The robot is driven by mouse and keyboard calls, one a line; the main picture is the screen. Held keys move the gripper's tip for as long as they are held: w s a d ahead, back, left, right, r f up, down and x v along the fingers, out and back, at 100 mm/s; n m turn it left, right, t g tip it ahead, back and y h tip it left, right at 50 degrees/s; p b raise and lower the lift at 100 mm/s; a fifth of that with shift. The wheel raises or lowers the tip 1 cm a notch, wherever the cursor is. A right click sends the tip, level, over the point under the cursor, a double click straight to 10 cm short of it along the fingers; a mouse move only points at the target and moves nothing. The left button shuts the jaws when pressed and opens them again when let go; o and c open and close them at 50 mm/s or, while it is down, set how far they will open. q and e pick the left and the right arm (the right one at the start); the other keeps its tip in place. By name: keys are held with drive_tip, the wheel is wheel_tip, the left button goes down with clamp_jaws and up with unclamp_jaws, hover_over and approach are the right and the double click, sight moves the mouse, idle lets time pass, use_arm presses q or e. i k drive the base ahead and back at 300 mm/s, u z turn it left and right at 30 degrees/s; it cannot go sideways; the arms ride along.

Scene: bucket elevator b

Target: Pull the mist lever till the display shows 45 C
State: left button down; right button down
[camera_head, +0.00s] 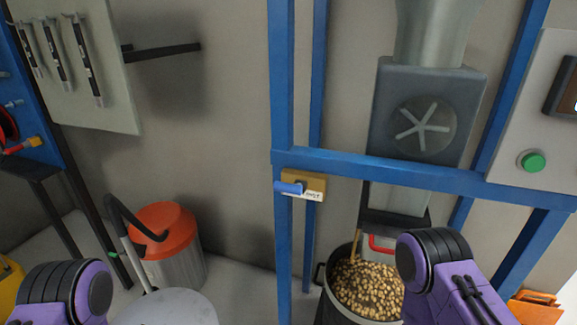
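The mist lever (289,187) is a short blue handle on a tan block with a white label, fixed to the blue frame's upright near the middle of the view. It points to the left. A dark display (563,88) is cut off at the right edge, and its reading cannot be made out. Purple and black links of my two arms show at the bottom left and bottom right. Neither gripper is in view, and nothing is seen touching the lever.
A pot of tan pieces (362,290) stands under the grey chute. A green button (532,161) is on the right panel. An orange-lidded bin (164,230) and a round grey-topped object (165,308) stand at the left. The blue frame's crossbar (400,172) spans the right side.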

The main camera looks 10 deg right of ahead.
sight(298, 186)
drive_tip(key=z, duration=1.2)
drive_tip(key=k, duration=0.6)
drive_tip(key=z, duration=0.1)
